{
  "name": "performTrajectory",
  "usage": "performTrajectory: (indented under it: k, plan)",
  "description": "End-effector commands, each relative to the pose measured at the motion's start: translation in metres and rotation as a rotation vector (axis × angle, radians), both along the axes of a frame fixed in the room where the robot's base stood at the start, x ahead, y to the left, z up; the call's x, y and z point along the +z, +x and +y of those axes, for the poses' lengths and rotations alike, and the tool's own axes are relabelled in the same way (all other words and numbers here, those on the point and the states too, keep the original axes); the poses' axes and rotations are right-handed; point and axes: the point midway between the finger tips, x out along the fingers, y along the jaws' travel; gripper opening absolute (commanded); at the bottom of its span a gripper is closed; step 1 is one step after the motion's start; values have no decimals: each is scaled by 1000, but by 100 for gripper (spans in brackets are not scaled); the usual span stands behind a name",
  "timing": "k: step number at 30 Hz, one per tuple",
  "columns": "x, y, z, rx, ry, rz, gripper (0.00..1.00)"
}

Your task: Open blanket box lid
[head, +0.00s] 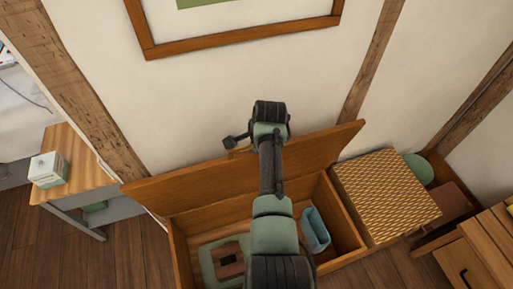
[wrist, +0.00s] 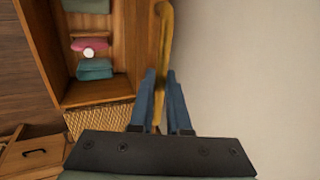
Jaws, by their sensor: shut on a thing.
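The wooden blanket box (head: 345,232) stands against the wall, and its inside is in view. Its lid (head: 185,186) is raised and leans back steeply near the wall. In the wrist view the lid (wrist: 145,45) is seen nearly edge-on, with a curved yellow handle (wrist: 166,30) along it. My gripper (wrist: 160,78) is shut on this handle, with one blue finger on each side. In the head view my arm hides the middle of the box and lid, and the fingers are mostly hidden behind the wrist.
A yellow patterned box top (head: 385,195) adjoins on the right. A wooden side table (head: 75,165) stands left, drawers (head: 475,265) right. A picture frame (head: 240,38) hangs above.

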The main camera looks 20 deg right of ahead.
Motion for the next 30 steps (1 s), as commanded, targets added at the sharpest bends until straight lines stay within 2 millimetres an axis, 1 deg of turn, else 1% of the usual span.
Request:
performTrajectory:
  k: [16, 17, 21, 22, 30]
  plan:
    - [1, 2, 1, 2, 1, 2, 0]
    - [0, 2, 1, 2, 1, 3, 16]
    - [1, 2, 0, 1, 1, 3, 42]
    - [1, 1, 0, 1, 1, 3, 45]
    - [1, 2, 0, 0, 1, 2, 45]
